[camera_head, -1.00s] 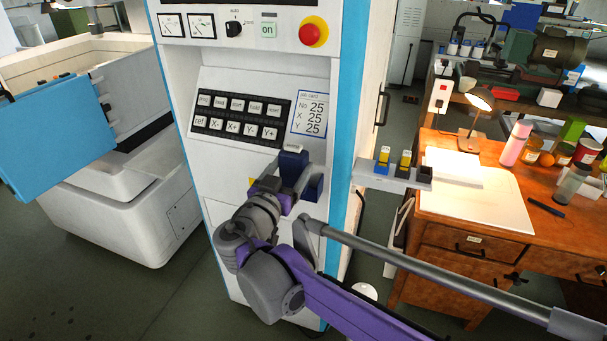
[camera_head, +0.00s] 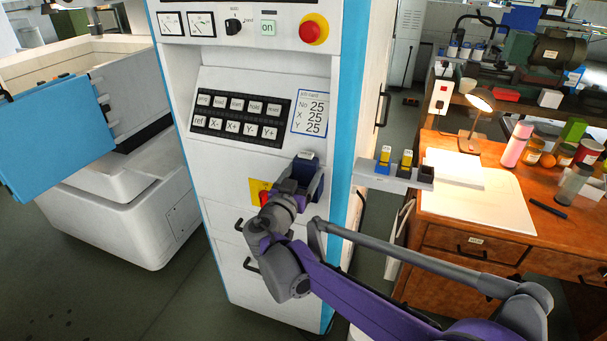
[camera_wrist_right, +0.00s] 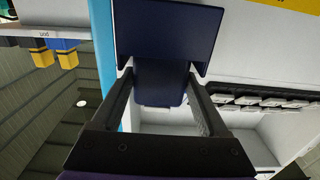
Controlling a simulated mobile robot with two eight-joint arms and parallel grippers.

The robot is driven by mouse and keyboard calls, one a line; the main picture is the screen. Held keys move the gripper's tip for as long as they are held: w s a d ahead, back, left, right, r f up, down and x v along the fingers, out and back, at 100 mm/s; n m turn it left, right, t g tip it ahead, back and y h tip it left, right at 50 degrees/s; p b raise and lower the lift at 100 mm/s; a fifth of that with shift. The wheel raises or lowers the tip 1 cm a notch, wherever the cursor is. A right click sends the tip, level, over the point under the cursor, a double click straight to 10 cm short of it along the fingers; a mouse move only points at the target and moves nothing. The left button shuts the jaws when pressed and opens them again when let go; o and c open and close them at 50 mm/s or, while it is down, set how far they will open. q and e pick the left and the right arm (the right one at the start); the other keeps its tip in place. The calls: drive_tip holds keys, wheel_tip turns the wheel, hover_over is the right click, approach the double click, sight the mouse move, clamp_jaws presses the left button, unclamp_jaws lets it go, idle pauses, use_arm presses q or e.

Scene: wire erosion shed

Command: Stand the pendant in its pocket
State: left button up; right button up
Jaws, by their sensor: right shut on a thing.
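The pendant (camera_head: 308,157) is a dark blue block with a pale label on its top end. It stands roughly upright at the dark blue pocket (camera_head: 316,183) on the machine's front, right side. In the right wrist view, which is upside down, the pendant (camera_wrist_right: 160,85) is between the fingers of my right gripper (camera_wrist_right: 160,98), which is shut on it. Its lower end is hidden behind the wider pocket wall (camera_wrist_right: 165,35), so how deep it sits cannot be told. In the head view my right gripper (camera_head: 287,190) is partly hidden by its wrist. My left gripper is out of view.
Left of the pocket is a red switch on a yellow plate (camera_head: 257,188). The keypad (camera_head: 240,117) and job card (camera_head: 310,114) are above. A small shelf (camera_head: 390,178) with blue-and-yellow blocks sticks out to the right, before the wooden desk (camera_head: 455,240).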

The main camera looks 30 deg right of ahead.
drive_tip(key=shift+f, duration=0.15)
drive_tip(key=o, duration=1.5)
